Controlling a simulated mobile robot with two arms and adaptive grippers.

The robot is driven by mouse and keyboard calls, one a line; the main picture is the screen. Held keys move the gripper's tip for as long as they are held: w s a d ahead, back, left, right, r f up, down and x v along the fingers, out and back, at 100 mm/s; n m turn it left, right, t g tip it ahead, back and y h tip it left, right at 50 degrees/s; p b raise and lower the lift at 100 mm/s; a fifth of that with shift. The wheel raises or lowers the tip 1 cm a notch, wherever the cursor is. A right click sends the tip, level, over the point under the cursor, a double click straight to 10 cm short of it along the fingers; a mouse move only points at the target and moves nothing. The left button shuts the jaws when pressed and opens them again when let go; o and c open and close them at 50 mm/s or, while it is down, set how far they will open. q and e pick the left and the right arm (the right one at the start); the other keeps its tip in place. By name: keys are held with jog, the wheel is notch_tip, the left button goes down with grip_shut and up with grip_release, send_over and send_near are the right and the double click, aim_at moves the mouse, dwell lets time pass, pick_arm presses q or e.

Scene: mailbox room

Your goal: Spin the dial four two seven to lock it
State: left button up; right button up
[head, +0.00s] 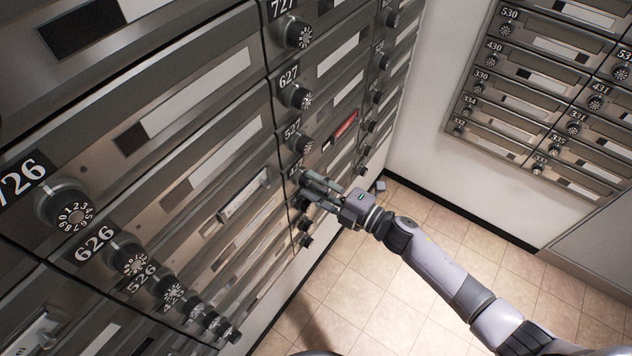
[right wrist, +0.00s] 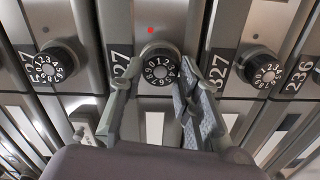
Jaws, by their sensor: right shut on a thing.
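The black dial (right wrist: 160,70) with white digits is on a mailbox door whose label (right wrist: 122,63) is partly hidden by my finger; only "27" reads clearly. My right gripper (right wrist: 162,76) is shut on this dial, with one finger on each side, in the right wrist view. The upper part of its number ring faces the camera, but the exact setting is too small to read surely. A small red mark (right wrist: 150,30) shows on the metal by the dial. In the head view my right gripper (head: 312,187) covers the dial below the box marked 527. My left gripper is not in view.
Neighbouring dials stand close by: the one marked 327 (right wrist: 262,69) at right and another (right wrist: 48,64) at left. In the head view the 527 dial (head: 302,143) is just above. Another mailbox bank (head: 545,75) is at right.

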jog(key=m+p, duration=0.1)
jog(key=m, duration=0.5)
jog(key=shift+m+p, duration=0.3)
jog(key=m, duration=0.4)
jog(key=shift+m+p, duration=0.35)
jog(key=shift+m, duration=0.05)
jog(key=o, duration=1.1)
jog(key=shift+o, duration=0.2)
jog(key=shift+d, duration=0.15)
jog(key=shift+s+d, duration=0.2)
jog(key=shift+d, duration=0.1)
jog(key=v, duration=1.1)
